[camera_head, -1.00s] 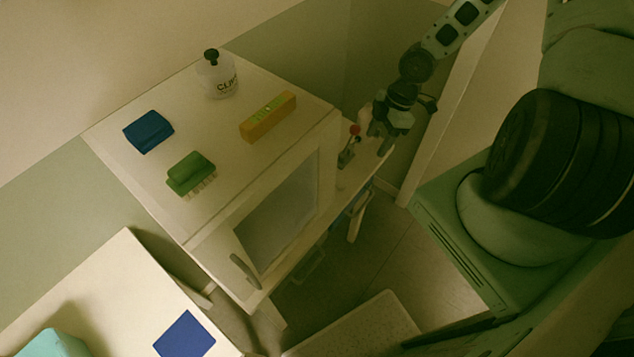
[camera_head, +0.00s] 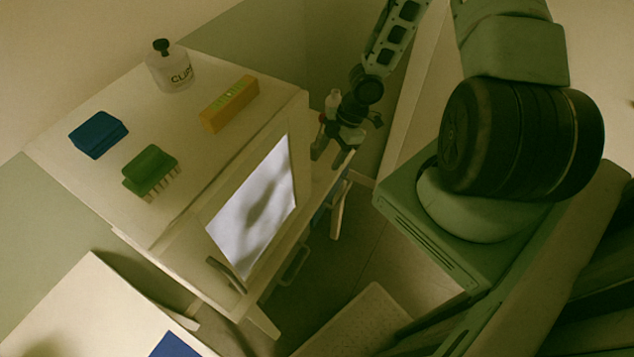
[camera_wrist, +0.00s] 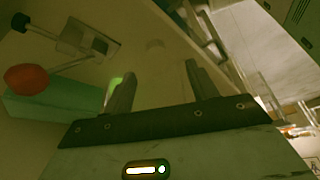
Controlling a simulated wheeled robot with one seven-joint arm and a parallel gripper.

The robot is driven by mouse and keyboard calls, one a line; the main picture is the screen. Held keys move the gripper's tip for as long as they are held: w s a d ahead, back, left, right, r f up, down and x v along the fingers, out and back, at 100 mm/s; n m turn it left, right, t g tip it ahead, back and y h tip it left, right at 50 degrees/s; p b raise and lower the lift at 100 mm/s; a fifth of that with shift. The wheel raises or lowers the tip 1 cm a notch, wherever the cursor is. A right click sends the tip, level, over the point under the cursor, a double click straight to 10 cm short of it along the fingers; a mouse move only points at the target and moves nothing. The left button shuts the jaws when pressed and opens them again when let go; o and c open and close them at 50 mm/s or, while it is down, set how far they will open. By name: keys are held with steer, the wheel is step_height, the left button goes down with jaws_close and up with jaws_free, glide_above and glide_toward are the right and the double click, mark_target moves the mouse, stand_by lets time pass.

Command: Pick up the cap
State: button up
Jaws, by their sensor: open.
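No cap can be made out for certain. In the wrist view a faint pale disc (camera_wrist: 155,45) lies on the light surface beyond my fingers; I cannot tell if it is the cap. My gripper (camera_wrist: 160,85) is open, with nothing seen between its two fingers. In the head view my gripper (camera_head: 348,132) is small and dark, low over the narrow light worktop beside the cabinet, and its fingertips are hard to make out.
The white cabinet (camera_head: 105,105) carries a clear bottle with black top (camera_head: 170,72), a blue block (camera_head: 98,135), a green brush (camera_head: 150,170) and a yellow block (camera_head: 229,103).

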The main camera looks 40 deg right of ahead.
mark_target(317, 174)
steer(key=shift+b+x, duration=1.2)
steer(key=shift+x, duration=0.3)
steer(key=shift+w+b+x, duration=0.15)
steer(key=shift+b+x, duration=0.2)
steer(key=shift+x, duration=0.9)
steer(key=shift+w+b+x, duration=0.15)
steer(key=shift+b+x, duration=0.15)
steer(key=shift+x, duration=0.9)
steer(key=c, duration=1)
